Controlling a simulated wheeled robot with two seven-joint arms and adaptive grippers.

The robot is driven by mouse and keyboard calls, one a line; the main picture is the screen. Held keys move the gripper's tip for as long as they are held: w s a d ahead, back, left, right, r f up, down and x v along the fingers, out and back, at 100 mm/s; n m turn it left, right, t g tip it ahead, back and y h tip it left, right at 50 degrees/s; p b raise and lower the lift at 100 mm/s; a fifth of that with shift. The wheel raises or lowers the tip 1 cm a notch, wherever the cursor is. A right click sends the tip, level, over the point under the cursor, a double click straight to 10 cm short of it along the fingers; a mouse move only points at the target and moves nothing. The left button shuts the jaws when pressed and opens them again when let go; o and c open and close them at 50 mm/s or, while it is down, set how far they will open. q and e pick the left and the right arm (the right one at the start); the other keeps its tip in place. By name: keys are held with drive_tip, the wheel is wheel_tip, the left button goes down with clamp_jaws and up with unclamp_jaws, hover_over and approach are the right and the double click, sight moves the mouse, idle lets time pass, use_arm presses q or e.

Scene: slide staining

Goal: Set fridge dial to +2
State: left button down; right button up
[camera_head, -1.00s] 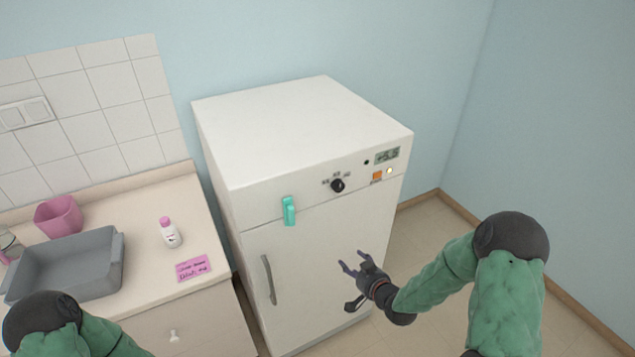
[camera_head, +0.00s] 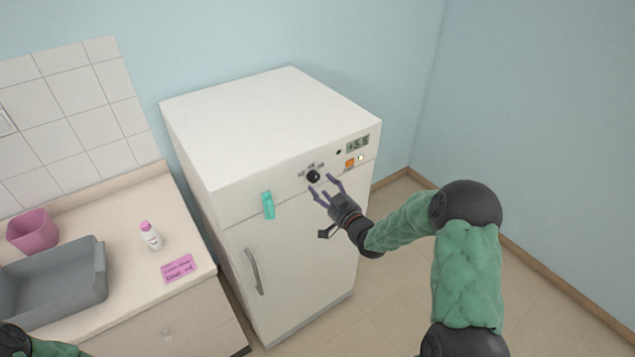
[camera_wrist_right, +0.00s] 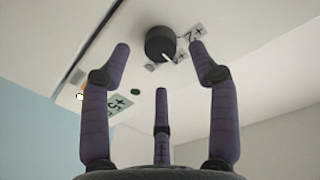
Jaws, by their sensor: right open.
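The black round fridge dial (camera_head: 313,176) is on the upper front panel of the white fridge (camera_head: 275,125). In the right wrist view the dial (camera_wrist_right: 160,43) has a white pointer mark and small printed labels around it, too small to read surely. My right gripper (camera_head: 325,188) is open and empty just in front of and slightly below the dial. In the wrist view its purple fingers (camera_wrist_right: 160,49) frame the dial from either side, apparently not touching it. My left gripper is out of view; only a bit of its arm shows at the lower left.
A display (camera_head: 358,144) reading about +5.5 and an orange button (camera_head: 350,163) sit right of the dial. A teal clip-like piece (camera_head: 268,205) is on the fridge front, above the door handle (camera_head: 254,271). The counter holds a grey basin (camera_head: 100,272), bottle (camera_head: 150,236) and pink note (camera_head: 178,268).

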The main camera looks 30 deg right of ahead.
sight(315, 180)
drive_tip(key=shift+w, duration=1.85)
drive_tip(key=c, duration=1.2)
